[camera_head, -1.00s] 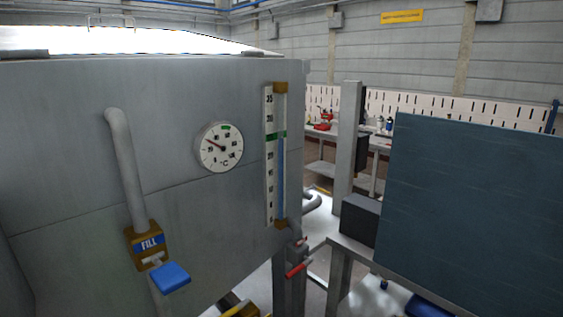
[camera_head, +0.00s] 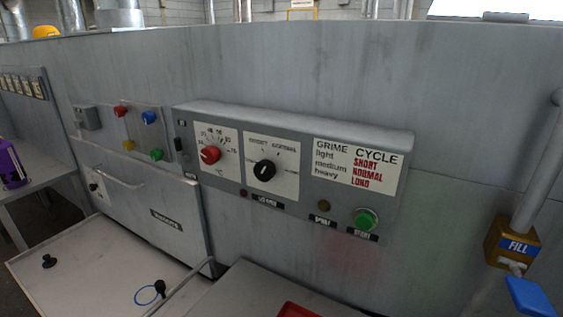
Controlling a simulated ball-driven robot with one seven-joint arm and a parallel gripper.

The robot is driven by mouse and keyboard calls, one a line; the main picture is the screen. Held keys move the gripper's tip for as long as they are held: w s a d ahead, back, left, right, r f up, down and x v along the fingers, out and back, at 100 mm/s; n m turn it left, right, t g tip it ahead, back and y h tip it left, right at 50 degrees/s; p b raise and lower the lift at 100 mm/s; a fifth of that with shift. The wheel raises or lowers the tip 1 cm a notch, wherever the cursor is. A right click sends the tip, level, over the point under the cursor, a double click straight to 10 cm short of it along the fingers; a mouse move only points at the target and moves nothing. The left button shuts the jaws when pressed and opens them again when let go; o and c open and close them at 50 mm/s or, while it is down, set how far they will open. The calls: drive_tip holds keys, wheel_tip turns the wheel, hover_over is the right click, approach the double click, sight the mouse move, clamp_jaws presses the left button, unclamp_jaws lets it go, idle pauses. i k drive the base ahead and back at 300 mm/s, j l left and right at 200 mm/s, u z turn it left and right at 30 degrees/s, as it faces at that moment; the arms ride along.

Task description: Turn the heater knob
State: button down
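A grey control panel (camera_head: 225,118) is mounted on the grey tank wall, in the middle of the head view. On its left part is a red knob (camera_head: 210,155) on a white dial plate with a temperature scale marked °C; it looks like the heater knob. To its right is a black knob (camera_head: 265,170) on a second white plate. My gripper is not in this view, so its opening and its distance from the knobs are not shown.
A green button (camera_head: 365,219) sits at the panel's lower right. The blue-handled FILL valve (camera_head: 528,297) is at the right edge. A light worktop (camera_head: 95,265) with black knobs lies lower left. A purple object (camera_head: 11,165) stands at the far left.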

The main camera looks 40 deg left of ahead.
sight(210, 155)
drive_tip(key=u, duration=1.3)
